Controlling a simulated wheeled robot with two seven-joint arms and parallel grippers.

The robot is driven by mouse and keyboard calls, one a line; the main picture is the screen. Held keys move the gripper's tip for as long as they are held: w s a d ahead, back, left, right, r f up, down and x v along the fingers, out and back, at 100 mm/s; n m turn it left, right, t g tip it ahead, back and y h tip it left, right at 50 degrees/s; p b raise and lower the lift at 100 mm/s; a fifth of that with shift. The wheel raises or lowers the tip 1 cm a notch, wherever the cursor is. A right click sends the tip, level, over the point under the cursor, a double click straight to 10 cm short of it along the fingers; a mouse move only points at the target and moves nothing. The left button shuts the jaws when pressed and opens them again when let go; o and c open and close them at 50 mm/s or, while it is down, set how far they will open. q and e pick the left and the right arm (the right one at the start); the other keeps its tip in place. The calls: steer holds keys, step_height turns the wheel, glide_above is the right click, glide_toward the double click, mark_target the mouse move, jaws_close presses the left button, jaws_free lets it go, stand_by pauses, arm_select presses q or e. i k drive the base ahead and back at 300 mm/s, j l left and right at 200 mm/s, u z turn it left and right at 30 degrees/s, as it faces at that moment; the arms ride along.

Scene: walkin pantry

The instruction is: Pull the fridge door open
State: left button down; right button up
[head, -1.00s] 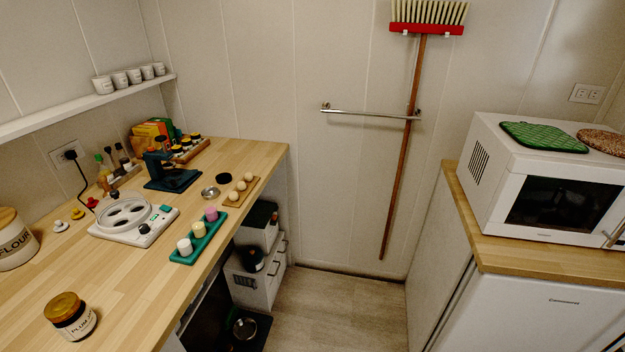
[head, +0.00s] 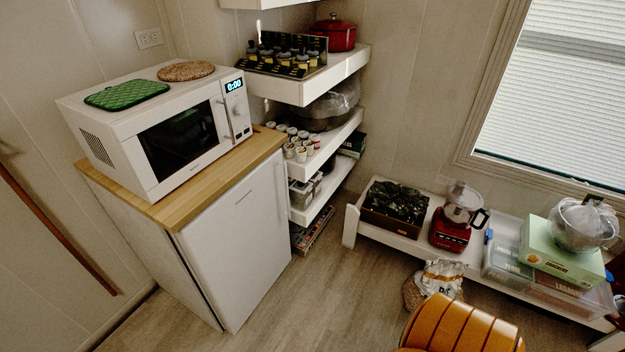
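The fridge (head: 240,245) is a white under-counter unit left of centre in the head view. Its front door faces right and toward me, and it looks closed. A pale vertical handle (head: 283,191) seems to show near the door's right edge, but it is small. A wooden top (head: 180,205) covers the fridge. Neither of my grippers shows in the view.
A white microwave (head: 160,125) stands on the wooden top. Shelves (head: 305,88) with jars and a red pot stand right of the fridge. A low white bench (head: 400,238) holds a red blender (head: 451,230). An orange ribbed object (head: 462,325) is at the bottom. Floor (head: 320,290) before the fridge is clear.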

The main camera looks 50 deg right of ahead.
mark_target(238, 245)
steer(key=z, duration=0.9)
